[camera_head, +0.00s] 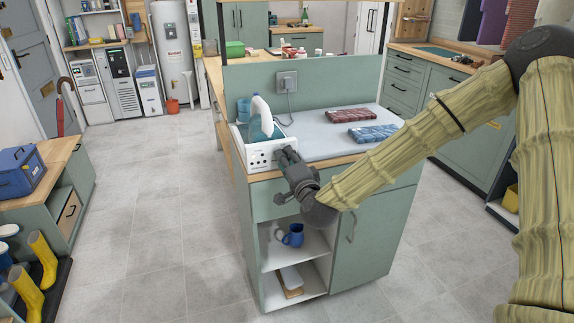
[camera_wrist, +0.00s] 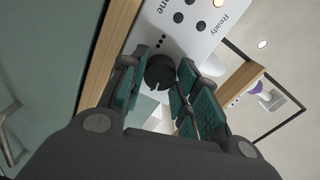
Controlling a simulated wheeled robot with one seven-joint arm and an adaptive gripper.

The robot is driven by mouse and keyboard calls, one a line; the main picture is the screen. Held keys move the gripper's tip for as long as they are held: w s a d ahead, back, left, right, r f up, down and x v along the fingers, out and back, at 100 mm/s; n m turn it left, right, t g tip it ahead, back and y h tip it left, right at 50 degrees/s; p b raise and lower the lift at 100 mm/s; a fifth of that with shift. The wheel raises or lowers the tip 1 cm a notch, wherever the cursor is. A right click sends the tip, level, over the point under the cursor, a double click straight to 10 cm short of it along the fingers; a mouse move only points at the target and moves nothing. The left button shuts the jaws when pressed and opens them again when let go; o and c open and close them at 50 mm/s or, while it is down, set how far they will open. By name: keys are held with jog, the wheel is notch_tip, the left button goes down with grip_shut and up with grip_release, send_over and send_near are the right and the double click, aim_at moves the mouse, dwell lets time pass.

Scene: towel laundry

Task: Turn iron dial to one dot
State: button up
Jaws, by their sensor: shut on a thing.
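The iron station (camera_head: 262,157) is a white box with a dark-dotted front panel at the left end of the counter. The iron (camera_head: 259,108), white and teal, rests on it. My gripper (camera_head: 287,155) is at the right part of that panel. In the wrist view the black round dial (camera_wrist: 159,70) sits between my teal-padded fingers, and my gripper is shut on it. A pale pointer mark shows on the dial's lower edge. A row of small black dots lies on the white panel (camera_wrist: 185,38) just above the dial. The marks beside the dial are partly hidden by my fingers.
A light ironing surface (camera_head: 325,135) holds a folded red towel (camera_head: 351,114) and a folded blue towel (camera_head: 373,134). A wall socket (camera_head: 288,82) with a cord is behind the iron. Open shelves below hold a blue jug (camera_head: 293,236).

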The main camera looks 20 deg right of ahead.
jog(key=shift+m, duration=0.4)
jog(key=o, duration=1)
jog(key=shift+o, duration=0.2)
jog(key=s, duration=1.2)
jog(key=shift+d, duration=0.25)
